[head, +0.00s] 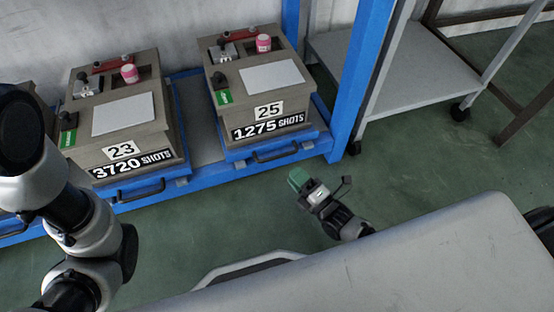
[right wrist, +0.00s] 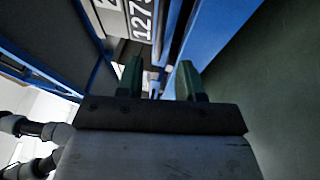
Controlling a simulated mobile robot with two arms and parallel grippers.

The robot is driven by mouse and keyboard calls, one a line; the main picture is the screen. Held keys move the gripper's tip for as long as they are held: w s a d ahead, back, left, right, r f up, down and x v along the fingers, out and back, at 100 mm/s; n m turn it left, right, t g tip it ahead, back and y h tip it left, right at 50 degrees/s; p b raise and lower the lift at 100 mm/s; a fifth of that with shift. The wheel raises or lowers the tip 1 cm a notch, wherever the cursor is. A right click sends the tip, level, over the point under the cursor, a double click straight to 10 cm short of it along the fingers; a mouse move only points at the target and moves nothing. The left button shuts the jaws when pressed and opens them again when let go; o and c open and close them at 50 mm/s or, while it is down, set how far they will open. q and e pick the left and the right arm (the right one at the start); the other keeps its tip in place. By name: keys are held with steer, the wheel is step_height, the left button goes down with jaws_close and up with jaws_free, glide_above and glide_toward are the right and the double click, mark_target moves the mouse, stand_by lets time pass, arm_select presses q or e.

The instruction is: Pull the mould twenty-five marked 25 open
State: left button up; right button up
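The mould marked 25 (head: 268,112) is a grey-brown block with a "1275 SHOTS" label, sitting on a blue drawer (head: 238,153) in the blue rack. A dark bar handle (head: 276,156) is on the drawer front. My right gripper (head: 299,179), with green fingertips, is in front of and below the handle, apart from it in the head view. In the right wrist view my right gripper (right wrist: 160,82) is open, its fingers spread toward the drawer front, with part of the mould's label (right wrist: 140,18) beyond. My left arm is at the left; its gripper is not visible.
The mould marked 23 (head: 125,150) sits on a neighbouring blue drawer to the left. A blue rack post (head: 358,80) stands right of mould 25. A grey wheeled cart (head: 410,70) is beyond it. The green floor (head: 420,160) in front of the rack is clear.

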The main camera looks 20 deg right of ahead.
mark_target(277, 157)
steer(key=b+x, duration=0.3)
steer(key=x, duration=0.5)
steer(key=shift+w, duration=0.15)
jaws_close()
